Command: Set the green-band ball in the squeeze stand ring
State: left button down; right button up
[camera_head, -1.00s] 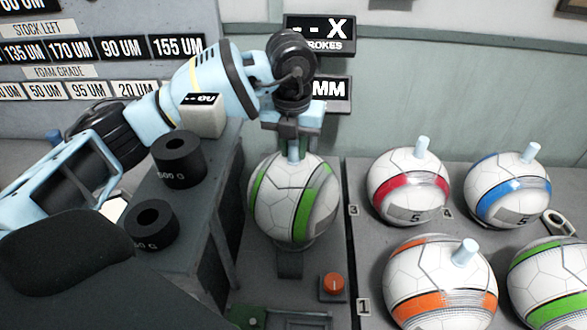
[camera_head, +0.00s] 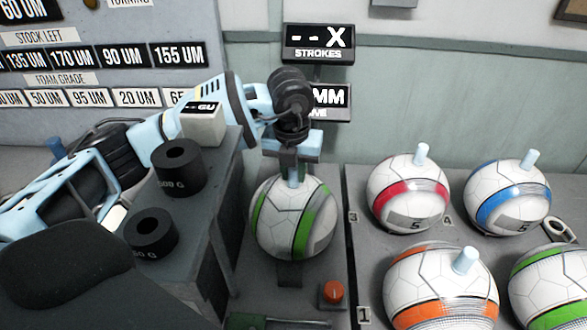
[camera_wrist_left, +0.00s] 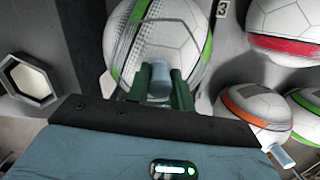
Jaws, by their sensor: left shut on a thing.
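The green-band ball (camera_head: 270,215) is white with green stripes and has a pale blue peg on top. My left gripper (camera_head: 292,172) is shut on that peg from above. The left wrist view also shows the green-band ball (camera_wrist_left: 180,35), with the peg (camera_wrist_left: 160,76) between the green fingers of the gripper (camera_wrist_left: 159,88). A dark support (camera_head: 289,275) of the squeeze stand shows directly below the ball. The ring is hidden behind the ball, so I cannot tell whether the ball touches it. My right gripper is not in view.
Red-band (camera_head: 408,195), blue-band (camera_head: 507,193), orange-band (camera_head: 440,290) and another green-striped ball (camera_head: 550,285) sit on the right bench. Black weights (camera_head: 179,167) stand on the raised grey block at left. An orange knob (camera_head: 333,291) is close in front of the ball.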

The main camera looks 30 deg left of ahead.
pick_arm(q)
jog(key=shift+f, duration=0.1)
jog(key=c, duration=1.2)
grip_release()
jog(key=shift+c, duration=0.2)
notch_tip(320, 180, up, 12)
jog(key=s, duration=0.1)
jog(key=shift+s+d+r, duration=0.2)
